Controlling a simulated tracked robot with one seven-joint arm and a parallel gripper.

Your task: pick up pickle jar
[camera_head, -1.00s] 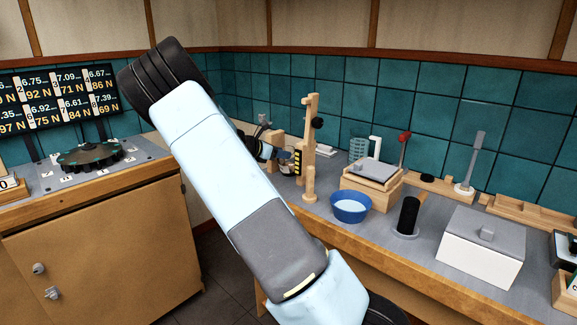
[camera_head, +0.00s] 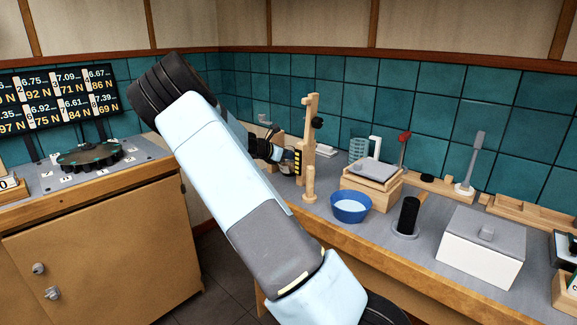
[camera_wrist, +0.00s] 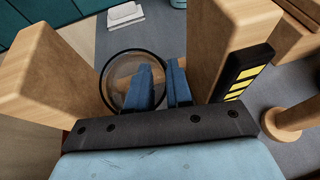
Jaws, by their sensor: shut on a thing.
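I cannot clearly make out a pickle jar in either view. In the wrist view, my gripper (camera_wrist: 165,84) has its two dark blue fingers close together with a narrow gap. A round, see-through thing with a dark rim (camera_wrist: 113,78) lies beside and partly behind the left finger. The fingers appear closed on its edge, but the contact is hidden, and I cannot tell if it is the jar. In the head view, my dark wrist reaches to the wooden stand (camera_head: 311,125), and my fingertips are hidden.
Wooden blocks rise close on the left (camera_wrist: 50,75) and right (camera_wrist: 222,35) of my fingers; the right one bears a black and yellow striped piece (camera_wrist: 240,75). A blue bowl (camera_head: 350,215), a wooden box with a grey top (camera_head: 373,185) and a white lidded box (camera_head: 475,265) stand rightward.

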